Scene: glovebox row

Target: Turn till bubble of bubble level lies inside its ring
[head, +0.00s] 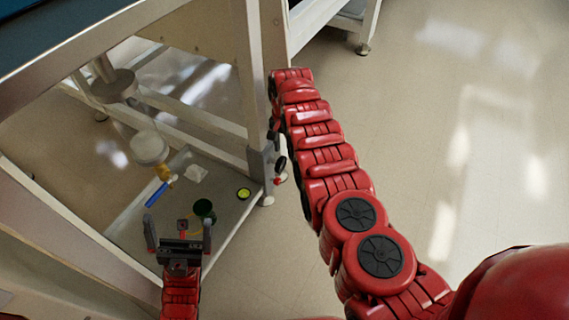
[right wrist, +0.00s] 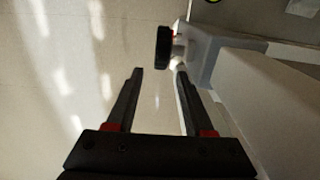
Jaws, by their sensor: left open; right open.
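The bubble level (head: 243,193) is a small yellow-green disc with a dark rim on the low shelf, near the frame leg. Its bubble is too small to make out. A black knob (right wrist: 163,48) sticks out from a grey block on the leg. My right gripper (right wrist: 160,72) is open and empty, its fingertips just short of the knob; the head view mostly hides it behind my arm. My left gripper (head: 179,232) is open and empty over the shelf's front edge.
A grey block (head: 259,166) is fixed on the frame leg (head: 251,90). The floor to the right is clear.

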